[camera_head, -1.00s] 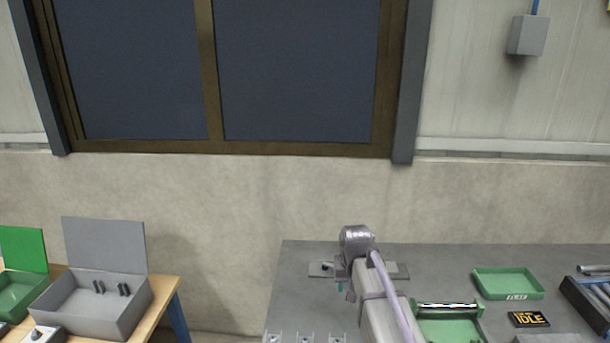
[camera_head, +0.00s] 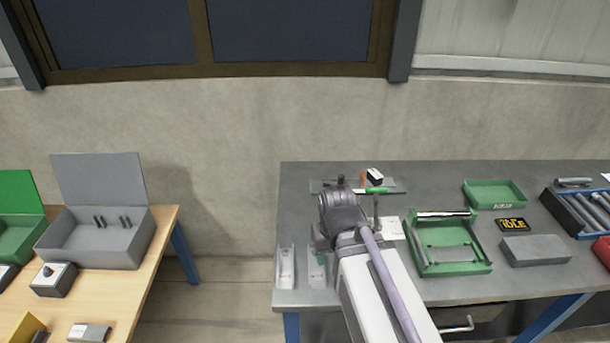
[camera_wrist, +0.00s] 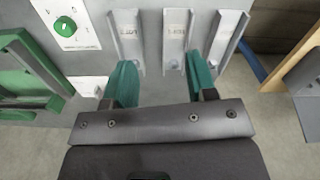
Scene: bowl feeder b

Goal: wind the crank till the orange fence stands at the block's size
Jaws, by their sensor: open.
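The orange fence (camera_head: 362,178) stands upright on a grey plate (camera_head: 394,187) at the back of the grey table. A small white-and-black block (camera_head: 375,176) is right beside it; I cannot tell whether they touch. A green bar lies just in front. A dark knob-like part (camera_head: 340,181) at the plate's left may be the crank, but it is too small to be sure. My gripper's teal fingers (camera_wrist: 162,82) are apart with nothing between them in the wrist view. In the head view my arm mostly hides the gripper, over the table's front left part.
A green frame (camera_head: 447,258), green tray (camera_head: 494,193), grey slab (camera_head: 535,250) and IDLE display (camera_head: 511,225) are to the right. The wrist view shows a green knob (camera_wrist: 66,27) on a white plate.

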